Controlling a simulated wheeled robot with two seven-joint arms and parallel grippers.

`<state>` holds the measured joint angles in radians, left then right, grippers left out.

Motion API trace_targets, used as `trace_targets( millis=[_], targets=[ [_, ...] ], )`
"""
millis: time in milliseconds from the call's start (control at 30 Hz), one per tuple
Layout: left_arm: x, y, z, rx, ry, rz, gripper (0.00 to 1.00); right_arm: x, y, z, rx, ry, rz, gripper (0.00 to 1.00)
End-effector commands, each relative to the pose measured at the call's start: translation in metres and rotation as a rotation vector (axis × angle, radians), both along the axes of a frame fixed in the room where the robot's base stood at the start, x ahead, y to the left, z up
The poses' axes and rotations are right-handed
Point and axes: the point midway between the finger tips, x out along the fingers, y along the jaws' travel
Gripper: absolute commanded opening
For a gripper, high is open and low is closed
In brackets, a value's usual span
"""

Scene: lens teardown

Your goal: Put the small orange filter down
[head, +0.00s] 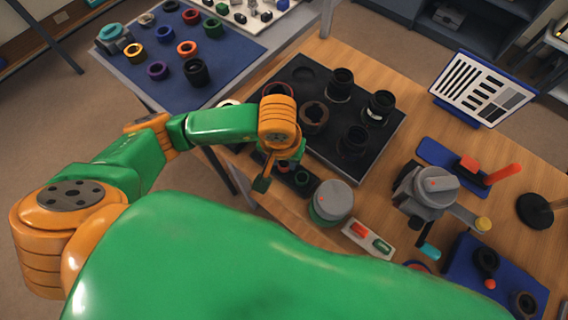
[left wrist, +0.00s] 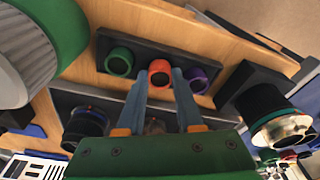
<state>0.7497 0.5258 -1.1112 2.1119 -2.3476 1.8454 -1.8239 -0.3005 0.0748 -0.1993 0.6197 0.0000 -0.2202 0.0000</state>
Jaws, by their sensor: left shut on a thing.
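The small orange filter (left wrist: 160,73) is a short ring between the two fingertips of my left gripper (left wrist: 160,78) in the left wrist view. The gripper is shut on it. It is at a dark rack (left wrist: 232,92), between a green ring (left wrist: 118,62) and a purple ring (left wrist: 197,78). I cannot tell whether the filter touches the rack. My right gripper is not in view.
A black tray (head: 385,140) with several dark lens parts lies behind the rack. A grey-topped green jar (head: 332,201) stands close on the right. A blue mat (head: 225,70) with coloured rings is at the back left. A grey device (head: 428,187) stands further right.

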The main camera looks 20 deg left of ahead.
Motion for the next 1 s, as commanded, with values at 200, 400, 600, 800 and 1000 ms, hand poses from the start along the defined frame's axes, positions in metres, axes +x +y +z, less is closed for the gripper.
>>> trace_targets(
  millis=[200, 400, 600, 800, 1000],
  targets=[
    [0.0, 0.0, -0.004, 0.0, -0.001, 0.0, 0.0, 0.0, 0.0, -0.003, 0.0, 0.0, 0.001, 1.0],
    [0.0, 0.0, -0.006, 0.0, -0.001, 0.0, 0.46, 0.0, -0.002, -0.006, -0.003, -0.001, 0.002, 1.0],
    [0.0, 0.0, -0.006, 0.0, -0.001, 0.0, 0.48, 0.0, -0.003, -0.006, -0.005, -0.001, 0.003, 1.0],
    [0.0, -0.001, 0.001, -0.003, -0.002, 0.0, 0.48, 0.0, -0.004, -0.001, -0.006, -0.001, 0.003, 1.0],
    [-0.005, -0.002, 0.045, -0.003, -0.008, -0.002, 0.48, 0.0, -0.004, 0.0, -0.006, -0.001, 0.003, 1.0]
  ],
)
